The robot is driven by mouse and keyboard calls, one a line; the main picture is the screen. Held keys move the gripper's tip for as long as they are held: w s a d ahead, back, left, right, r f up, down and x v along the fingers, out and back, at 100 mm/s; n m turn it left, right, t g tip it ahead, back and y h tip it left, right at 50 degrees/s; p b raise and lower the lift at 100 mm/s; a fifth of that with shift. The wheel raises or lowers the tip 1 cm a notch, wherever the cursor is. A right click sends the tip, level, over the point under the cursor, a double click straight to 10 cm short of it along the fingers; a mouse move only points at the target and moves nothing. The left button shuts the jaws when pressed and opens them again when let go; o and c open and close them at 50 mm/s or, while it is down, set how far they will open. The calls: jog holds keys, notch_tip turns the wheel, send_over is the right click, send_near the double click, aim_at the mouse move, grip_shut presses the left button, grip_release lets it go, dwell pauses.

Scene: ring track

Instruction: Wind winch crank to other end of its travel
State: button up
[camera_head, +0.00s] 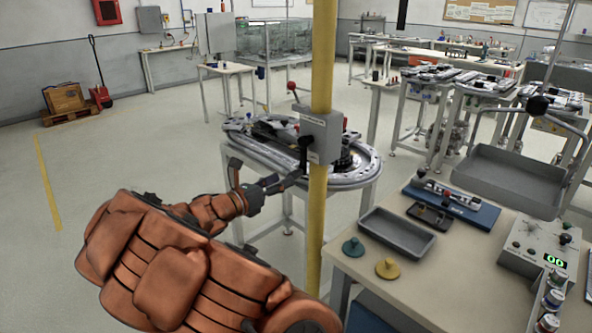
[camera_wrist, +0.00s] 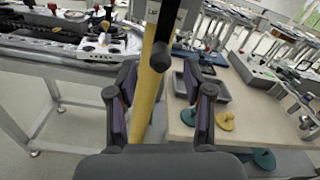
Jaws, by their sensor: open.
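The winch is a grey box (camera_head: 320,136) mounted on a yellow post (camera_head: 323,70). Its crank has a black handle (camera_head: 305,146) on the box's left side, hanging downward. In the wrist view the grey box (camera_wrist: 176,14) is cut off by the top edge, and the black handle (camera_wrist: 160,56) shows near the middle. My gripper (camera_head: 282,183) is open, a little below and left of the handle. In the wrist view my gripper (camera_wrist: 166,78) has its two fingers apart, with the handle appearing just beyond and between their tips. No contact is visible.
A ring track (camera_head: 345,182) on a stand lies behind the post. At right, a workbench (camera_head: 365,270) carries a grey tray (camera_head: 397,232), a teal disc (camera_head: 353,248), a yellow disc (camera_head: 387,268) and a control box (camera_head: 538,245).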

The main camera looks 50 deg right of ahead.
aim_at(302, 170)
jog(key=shift+s+d+p, duration=0.1)
jog(key=shift+d+p, duration=0.45)
jog(key=shift+d, duration=2.6)
grip_shut()
